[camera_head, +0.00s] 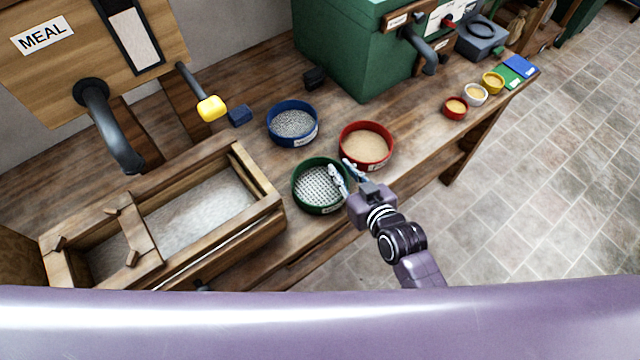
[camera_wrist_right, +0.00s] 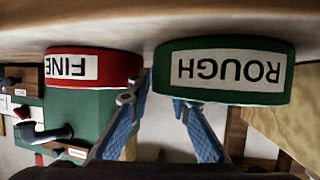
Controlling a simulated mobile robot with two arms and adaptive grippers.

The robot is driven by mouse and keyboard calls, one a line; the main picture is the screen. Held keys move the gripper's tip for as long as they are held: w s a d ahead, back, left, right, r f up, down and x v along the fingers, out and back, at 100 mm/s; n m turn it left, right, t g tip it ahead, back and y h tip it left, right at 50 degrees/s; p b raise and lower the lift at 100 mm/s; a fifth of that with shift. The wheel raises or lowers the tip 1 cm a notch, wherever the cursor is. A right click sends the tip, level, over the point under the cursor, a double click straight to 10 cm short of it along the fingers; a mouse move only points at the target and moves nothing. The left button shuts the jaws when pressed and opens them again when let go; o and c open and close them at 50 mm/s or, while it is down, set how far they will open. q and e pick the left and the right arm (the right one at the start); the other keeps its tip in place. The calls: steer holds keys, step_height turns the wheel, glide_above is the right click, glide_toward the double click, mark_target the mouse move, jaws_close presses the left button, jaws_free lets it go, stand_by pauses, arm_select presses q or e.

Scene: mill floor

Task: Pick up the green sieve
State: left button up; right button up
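The green sieve (camera_head: 319,203) sits on the wooden bench, with a perforated mesh inside. In the right wrist view it (camera_wrist_right: 226,93) shows upside down with a white "ROUGH" label. My right gripper (camera_head: 343,170) is open at the sieve's right rim, beside the red sieve (camera_head: 366,146). In the wrist view its blue fingers (camera_wrist_right: 162,92) are apart; one tip shows between the two sieves, the other at the green sieve's edge. I cannot tell whether they touch it. My left gripper is not in view.
A blue sieve (camera_head: 292,124) with grey contents stands behind. A wooden trough (camera_head: 262,208) is left of the green sieve. A green machine (camera_head: 350,47) stands at the back. Small bowls (camera_head: 456,107) are at the right end. The bench's front edge is close.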

steer(key=shift+c, duration=0.5)
jaws_close()
steer(key=shift+r, duration=0.1)
